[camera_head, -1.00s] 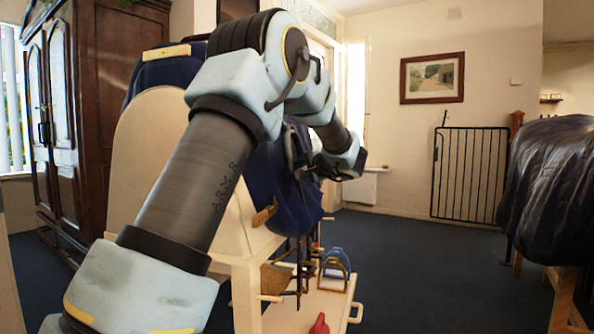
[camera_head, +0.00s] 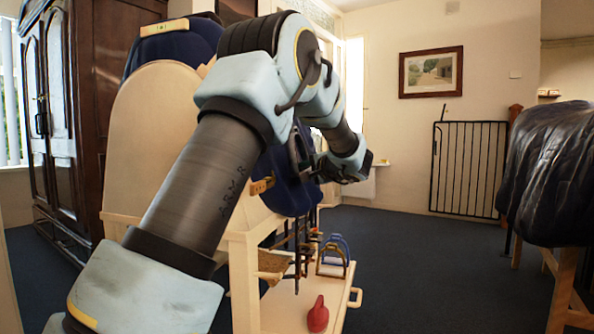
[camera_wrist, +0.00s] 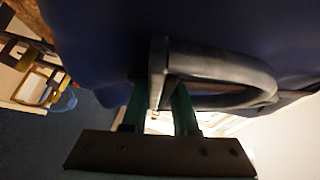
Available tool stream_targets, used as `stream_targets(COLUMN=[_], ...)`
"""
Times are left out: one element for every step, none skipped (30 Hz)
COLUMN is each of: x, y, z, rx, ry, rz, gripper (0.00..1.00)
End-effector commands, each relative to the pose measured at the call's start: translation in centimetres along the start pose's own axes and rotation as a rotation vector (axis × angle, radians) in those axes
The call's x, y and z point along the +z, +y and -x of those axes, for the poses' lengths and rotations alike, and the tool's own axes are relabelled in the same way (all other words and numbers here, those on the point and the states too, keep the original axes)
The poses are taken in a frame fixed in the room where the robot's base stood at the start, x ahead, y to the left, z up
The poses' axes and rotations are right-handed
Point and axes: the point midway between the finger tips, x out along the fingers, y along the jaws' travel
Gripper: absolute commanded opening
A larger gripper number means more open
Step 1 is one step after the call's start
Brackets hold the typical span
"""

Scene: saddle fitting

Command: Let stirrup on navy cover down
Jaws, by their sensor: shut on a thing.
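The navy cover (camera_head: 288,188) hangs over a pale wooden stand. It fills the top of the wrist view (camera_wrist: 100,35). A dark grey stirrup (camera_wrist: 222,63) lies close against the cover's underside in that view, its loop stretching to the right. My gripper (camera_wrist: 158,100) has its green fingers at the left end of the loop, shut on the stirrup's bar. In the head view my gripper (camera_head: 314,168) is at the cover's right side, partly hidden by my wrist. The stirrup is hardly visible there.
Below the cover a wooden shelf (camera_head: 285,312) carries a blue-and-brass stirrup (camera_head: 333,255) and a red object (camera_head: 318,314). A dark padded form (camera_head: 550,175) on a wooden stand is at right. A black gate (camera_head: 468,168) stands behind. The carpet between is clear.

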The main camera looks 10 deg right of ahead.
Motion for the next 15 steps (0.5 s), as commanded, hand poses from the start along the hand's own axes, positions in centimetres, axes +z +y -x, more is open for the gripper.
stream_targets(x=[0.0, 0.0, 0.1, 0.1, 0.0, 0.0, 0.0, 0.1, 0.0, 0.0, 0.0, 0.0, 0.0, 0.0, 0.0], y=[2.5, 3.2, 4.1, 4.7, 5.4, 6.2, 6.8, 7.4, 8.1, 8.7, 9.2, 9.8, 10.2, 10.5, 11.0], z=[-0.1, -0.1, -0.1, -0.1, -0.1, -0.1, -0.1, -0.1, -0.1, -0.1, -0.1, -0.1, -0.1, -0.1, 0.0], rx=[0.001, 0.000, 0.000, -0.001, -0.001, 0.000, -0.001, -0.001, -0.001, -0.001, 0.000, 0.000, 0.000, -0.001, -0.001], ry=[0.003, 0.003, 0.002, 0.002, 0.003, 0.003, 0.003, 0.002, 0.002, 0.002, 0.002, 0.002, 0.002, 0.002, 0.002], rz=[-0.001, -0.001, -0.001, -0.001, -0.001, 0.000, 0.000, 0.000, 0.000, 0.000, 0.000, 0.000, 0.000, 0.000, -0.001], gripper=[0.00, 0.00, 0.00, 0.00, 0.00, 0.00, 0.00, 0.00, 0.00, 0.00, 0.00, 0.00, 0.00, 0.00, 0.00])
